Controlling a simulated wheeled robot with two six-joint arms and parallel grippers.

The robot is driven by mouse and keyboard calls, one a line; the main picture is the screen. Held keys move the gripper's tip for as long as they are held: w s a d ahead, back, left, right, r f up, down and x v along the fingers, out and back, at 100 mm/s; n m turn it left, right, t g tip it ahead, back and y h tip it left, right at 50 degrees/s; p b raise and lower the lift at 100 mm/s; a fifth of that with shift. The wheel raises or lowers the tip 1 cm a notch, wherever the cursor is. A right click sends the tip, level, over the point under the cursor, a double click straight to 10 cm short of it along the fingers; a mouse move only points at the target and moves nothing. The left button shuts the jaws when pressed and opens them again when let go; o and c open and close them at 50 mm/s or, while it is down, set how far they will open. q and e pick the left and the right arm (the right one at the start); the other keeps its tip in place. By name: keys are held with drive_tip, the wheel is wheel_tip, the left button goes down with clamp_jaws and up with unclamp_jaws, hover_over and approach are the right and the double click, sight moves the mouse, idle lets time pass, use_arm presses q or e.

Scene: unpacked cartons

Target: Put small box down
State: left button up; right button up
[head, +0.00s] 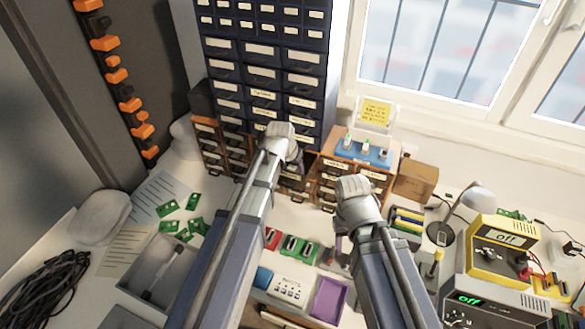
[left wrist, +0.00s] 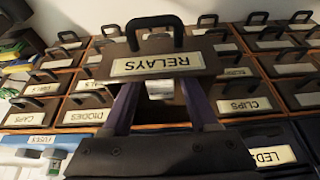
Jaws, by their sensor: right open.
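My left gripper (head: 283,140) is at the small brown drawer cabinet (head: 208,136), in front of the tall dark drawer unit. In the left wrist view its two purple-grey fingers (left wrist: 160,105) stand apart, and a drawer front labelled RELAYS (left wrist: 205,66) covers their tips. A small pale thing (left wrist: 160,89) shows between the fingers, just below that drawer front. I cannot tell whether it is the small box or whether the fingers grip it. My right gripper (head: 355,188) is open, in front of the right part of the brown drawers; its tips are hard to make out.
A blue tray (head: 362,152) and a yellow note (head: 376,112) stand on the brown drawers. A cardboard box (head: 416,181) is to their right. A yellow meter (head: 498,250), a purple tray (head: 330,298), green boards (head: 168,208) and a grey tray (head: 160,270) crowd the bench.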

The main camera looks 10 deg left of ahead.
use_arm(q)
drive_tip(key=shift+o, duration=0.3)
drive_tip(key=shift+p+v, duration=0.8)
drive_tip(key=d+p+v, duration=0.1)
drive_tip(key=p+v, duration=0.9)
drive_tip(key=v, duration=0.1)
drive_tip(key=s+d+g+y, duration=0.1)
drive_tip(key=s+d+g, duration=0.1)
drive_tip(key=s, duration=0.7)
drive_tip(key=s+d+f+m+g+y, duration=0.1)
drive_tip(key=s+d+g, duration=0.2)
drive_tip(key=s, duration=0.6)
drive_tip(key=shift+s+d+f, duration=0.35)
drive_tip(key=shift+s+d, duration=0.05)
drive_tip(key=shift+d, duration=0.8)
